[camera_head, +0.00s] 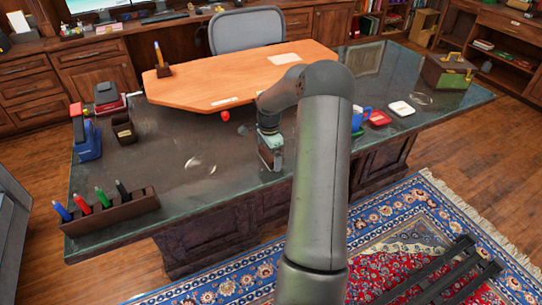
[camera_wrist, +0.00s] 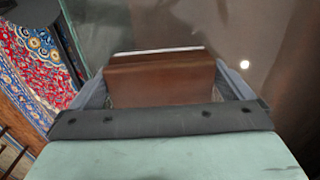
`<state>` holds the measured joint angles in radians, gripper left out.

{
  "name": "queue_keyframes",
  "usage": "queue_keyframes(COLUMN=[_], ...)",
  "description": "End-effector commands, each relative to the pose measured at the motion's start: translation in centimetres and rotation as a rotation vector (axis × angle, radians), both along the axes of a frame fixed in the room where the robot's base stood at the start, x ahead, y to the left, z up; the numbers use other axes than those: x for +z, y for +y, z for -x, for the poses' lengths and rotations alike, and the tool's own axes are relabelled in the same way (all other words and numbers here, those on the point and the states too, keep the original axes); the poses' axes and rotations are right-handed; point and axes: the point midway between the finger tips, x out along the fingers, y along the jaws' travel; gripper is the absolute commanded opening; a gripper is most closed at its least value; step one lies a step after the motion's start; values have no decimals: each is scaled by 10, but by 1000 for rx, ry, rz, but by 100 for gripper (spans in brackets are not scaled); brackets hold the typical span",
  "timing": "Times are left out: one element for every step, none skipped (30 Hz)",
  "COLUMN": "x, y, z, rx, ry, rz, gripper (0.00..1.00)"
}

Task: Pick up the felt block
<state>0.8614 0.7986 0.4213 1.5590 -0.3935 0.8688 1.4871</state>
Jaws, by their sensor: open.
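The felt block (camera_wrist: 160,78) shows in the wrist view as a brown, wood-like block with a thin pale strip along its far edge. It lies between the two fingers of my gripper (camera_wrist: 163,90), one finger on each side. The gripper's palm hides the block's near part. I cannot tell whether the fingers touch it. In the head view my gripper (camera_head: 270,160) points down at the front middle of the dark desk top, and I cannot make out the block there.
The dark glossy desk (camera_head: 190,200) has a pen holder (camera_head: 112,212) at front left, a blue stapler-like item (camera_head: 86,138) at left, and a red item (camera_head: 377,118) and white item (camera_head: 401,108) at right. A raised orange-brown board (camera_head: 235,80) lies behind my gripper.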

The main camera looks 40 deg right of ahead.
Motion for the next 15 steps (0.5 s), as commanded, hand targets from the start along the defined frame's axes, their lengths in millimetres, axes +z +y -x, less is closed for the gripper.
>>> queue_keyframes(x=[0,0,0,0,0,0,0,1,1,1,1,1,1,1,2], y=[0,0,0,0,0,0,0,0,0,0,0,0,0,0,0], z=[0,0,0,0,0,0,0,0,0,0,0,0,0,0,0], rx=[0,0,0,0,0,0,0,0,0,0,0,0,0,0,0], ry=[0,0,0,0,0,0,0,0,0,0,0,0,0,0,-1], rz=[0,0,0,0,0,0,0,0,0,0,0,0,0,1,1], gripper=[100,94,83,75,67,65,65,65,65,65,65,65,65,65,65])
